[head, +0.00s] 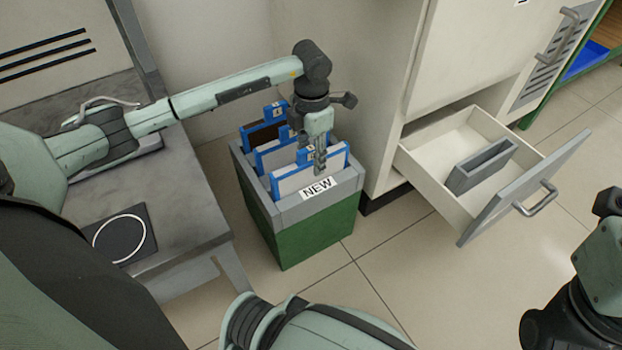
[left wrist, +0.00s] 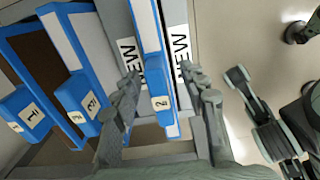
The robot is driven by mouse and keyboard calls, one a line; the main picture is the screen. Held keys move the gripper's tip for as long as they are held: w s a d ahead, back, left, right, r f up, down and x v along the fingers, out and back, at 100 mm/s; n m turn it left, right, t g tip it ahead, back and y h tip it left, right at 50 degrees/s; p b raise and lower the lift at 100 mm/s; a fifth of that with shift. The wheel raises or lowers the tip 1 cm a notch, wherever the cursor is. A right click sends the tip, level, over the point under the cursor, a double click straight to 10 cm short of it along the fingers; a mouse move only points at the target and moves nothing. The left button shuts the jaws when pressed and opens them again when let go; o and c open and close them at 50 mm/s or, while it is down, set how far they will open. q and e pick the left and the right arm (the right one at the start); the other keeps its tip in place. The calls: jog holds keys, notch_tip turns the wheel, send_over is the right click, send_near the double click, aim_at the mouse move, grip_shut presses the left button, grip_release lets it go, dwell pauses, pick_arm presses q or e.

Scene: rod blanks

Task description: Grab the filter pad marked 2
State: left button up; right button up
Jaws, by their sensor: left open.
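The filter pad marked 2 (left wrist: 161,60) has a blue frame and a blue tab with the number 2. It stands upright as the front pad in the green bin with a grey rim. In the head view this front pad (head: 293,180) has a pale face, partly hidden by my gripper. My left gripper (head: 320,168) points down over it. In the left wrist view my left gripper (left wrist: 162,112) is open, with one finger on each side of the tab; no contact shows.
Behind it stand a middle pad (left wrist: 75,40), its tab seeming to read 3, and a brown pad marked 1 (left wrist: 28,60). The bin (head: 308,235) bears a NEW label. An open drawer (head: 440,185) with a grey holder (head: 480,168) is right; a grey bench (head: 185,200) is left.

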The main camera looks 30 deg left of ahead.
aim_at(311, 175)
pick_arm(q)
notch_tip(311, 175, down, 3)
jog(key=shift+r, duration=0.15)
grip_shut()
